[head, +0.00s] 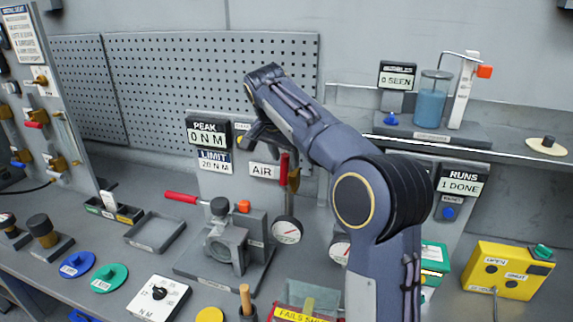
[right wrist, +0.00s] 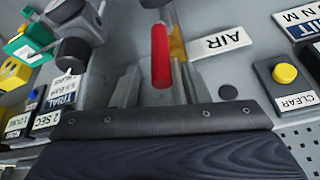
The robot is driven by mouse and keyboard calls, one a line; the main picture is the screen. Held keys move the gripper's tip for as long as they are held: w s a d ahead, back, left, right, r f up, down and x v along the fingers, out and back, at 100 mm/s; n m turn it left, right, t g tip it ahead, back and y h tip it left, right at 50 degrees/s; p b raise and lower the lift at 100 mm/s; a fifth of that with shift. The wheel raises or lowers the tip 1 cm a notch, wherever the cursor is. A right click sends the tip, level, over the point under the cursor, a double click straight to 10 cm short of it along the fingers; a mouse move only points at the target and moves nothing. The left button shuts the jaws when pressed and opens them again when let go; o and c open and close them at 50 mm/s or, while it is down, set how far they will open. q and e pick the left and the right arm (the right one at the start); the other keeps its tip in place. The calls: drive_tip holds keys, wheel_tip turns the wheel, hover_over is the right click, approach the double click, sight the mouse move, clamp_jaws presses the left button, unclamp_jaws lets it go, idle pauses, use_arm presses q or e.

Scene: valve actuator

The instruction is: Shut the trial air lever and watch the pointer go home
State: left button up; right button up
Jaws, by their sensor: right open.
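The air lever (head: 284,167) has a red handle that stands upright beside the AIR label (head: 263,171), on a brass-coloured fitting. It also shows in the right wrist view (right wrist: 160,58), near the gap between my finger tips. My right gripper (head: 266,138) is open and empty, just above and left of the lever in the head view; contact cannot be told. A round dial (head: 287,231) stands below the lever, its pointer too small to read surely. A second dial (head: 340,248) is partly hidden by my right arm. My left gripper is not in view.
The actuator (head: 226,245) with a red side handle (head: 181,198) stands below left. PEAK reads 0 N M (head: 207,133). A yellow CLEAR button (right wrist: 285,74) is near the gripper. A yellow box (head: 508,270) sits at the right.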

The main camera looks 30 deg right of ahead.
sight(286, 165)
drive_tip(key=shift+x, duration=1.9)
clamp_jaws()
